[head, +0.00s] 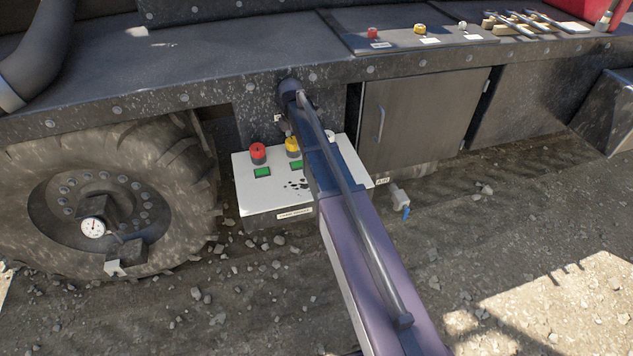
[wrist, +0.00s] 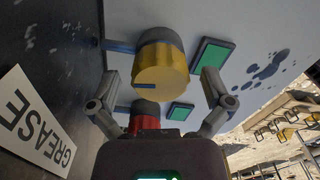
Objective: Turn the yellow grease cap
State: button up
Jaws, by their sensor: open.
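The yellow grease cap (head: 292,145) stands on the white panel (head: 246,184), between a red cap (head: 258,152) and a white cap partly hidden by my arm. In the wrist view the yellow cap (wrist: 165,72) fills the upper middle, with a dark collar behind it and a blue mark on its face. My gripper (wrist: 159,80) is open, one finger on each side of the yellow cap in the picture. I cannot tell whether the fingertips reach around it; gaps show on both sides. The head view does not show the fingers clearly.
In the wrist view the red cap (wrist: 148,122) lies just below the yellow one, near a green plate (wrist: 212,62). A GREASE label (wrist: 35,122) is at lower left. A muddy wheel (head: 100,210) stands left of the panel; a cabinet door (head: 425,118) is at right.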

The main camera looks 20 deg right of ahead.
aim_at(294, 140)
jog(key=shift+r+p, duration=3.7)
jog(key=shift+r, duration=0.05)
jog(key=shift+s+r, duration=0.15)
jog(key=shift+r, duration=0.05)
jog(key=s+r+m+p, duration=0.1)
jog(key=s+m+p, duration=0.1)
jog(key=s+m, duration=1.9)
jog(key=shift+s+a+r, duration=0.3)
jog(key=shift+s, duration=3.5)
